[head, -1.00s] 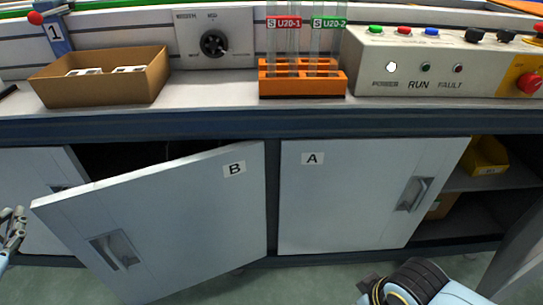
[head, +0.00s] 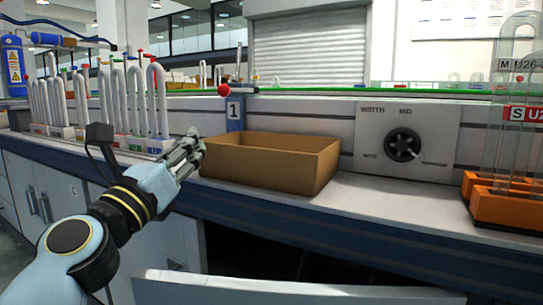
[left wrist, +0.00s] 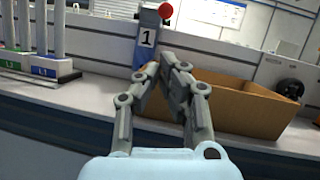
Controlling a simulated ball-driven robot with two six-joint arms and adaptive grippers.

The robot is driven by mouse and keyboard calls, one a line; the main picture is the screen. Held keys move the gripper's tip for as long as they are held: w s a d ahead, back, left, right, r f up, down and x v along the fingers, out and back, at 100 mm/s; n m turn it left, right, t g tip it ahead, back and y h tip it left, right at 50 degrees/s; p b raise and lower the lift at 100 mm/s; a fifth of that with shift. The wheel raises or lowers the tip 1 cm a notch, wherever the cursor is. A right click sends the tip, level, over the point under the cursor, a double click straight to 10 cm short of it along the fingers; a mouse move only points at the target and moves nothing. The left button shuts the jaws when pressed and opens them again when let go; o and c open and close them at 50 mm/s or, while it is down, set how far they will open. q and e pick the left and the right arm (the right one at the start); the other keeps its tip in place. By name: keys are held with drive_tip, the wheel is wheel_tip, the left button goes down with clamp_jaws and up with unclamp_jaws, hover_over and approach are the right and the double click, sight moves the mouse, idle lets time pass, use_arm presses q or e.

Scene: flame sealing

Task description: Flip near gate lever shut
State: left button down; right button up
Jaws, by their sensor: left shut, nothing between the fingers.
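A blue post labelled 1 (head: 235,115) stands at the back of the bench behind the cardboard box, with a red ball knob (head: 224,90) at its top. The post (left wrist: 147,42) and the red knob (left wrist: 165,10) also show in the left wrist view, just beyond my fingertips. My left gripper (head: 196,140) is shut and empty, in front of the post and near the box's left end. In the left wrist view my left gripper (left wrist: 170,58) has its fingertips together, overlapping the lower part of the post. My right gripper is out of view.
An open cardboard box (head: 262,165) sits right of my left gripper. Racks of glass U-tubes (head: 157,100) stand to the left. A width dial panel (head: 404,145) and an orange tube rack (head: 500,205) are to the right.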

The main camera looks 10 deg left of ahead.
use_arm(q)
drive_tip(key=shift+d+r, duration=0.1)
drive_tip(key=shift+r, duration=0.3)
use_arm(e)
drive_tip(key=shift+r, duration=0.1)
use_arm(q)
drive_tip(key=p+x, duration=0.1)
drive_tip(key=x, duration=0.9)
drive_tip(key=shift+p, duration=0.35)
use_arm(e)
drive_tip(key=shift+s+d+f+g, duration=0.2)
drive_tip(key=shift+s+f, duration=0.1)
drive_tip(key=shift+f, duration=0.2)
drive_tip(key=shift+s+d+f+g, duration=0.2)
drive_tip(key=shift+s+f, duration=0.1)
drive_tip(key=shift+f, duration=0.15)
use_arm(q)
drive_tip(key=shift+d+r, duration=0.1)
drive_tip(key=shift+r, duration=0.1)
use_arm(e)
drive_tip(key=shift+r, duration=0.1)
